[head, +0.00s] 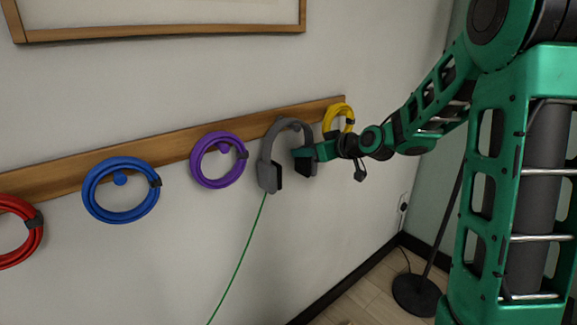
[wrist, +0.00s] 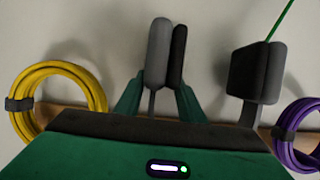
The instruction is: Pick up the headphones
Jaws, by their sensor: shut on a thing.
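The grey headphones (head: 268,177) hang at the wooden rail on the wall, headband up and ear cups down. A thin green cable runs down from the left cup. My gripper (head: 311,153) reaches in from the right and is shut on the right ear cup. In the wrist view, my gripper (wrist: 158,95) has one finger on each side of that ear cup of the headphones (wrist: 156,52). The other ear cup is free to its right in that view.
Coiled cables hang along the rail (head: 70,178): yellow (head: 331,112) close behind my gripper, purple (head: 195,165) just left of the headphones, then blue (head: 88,190) and red (head: 32,240). A black stand base (head: 415,296) is on the floor.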

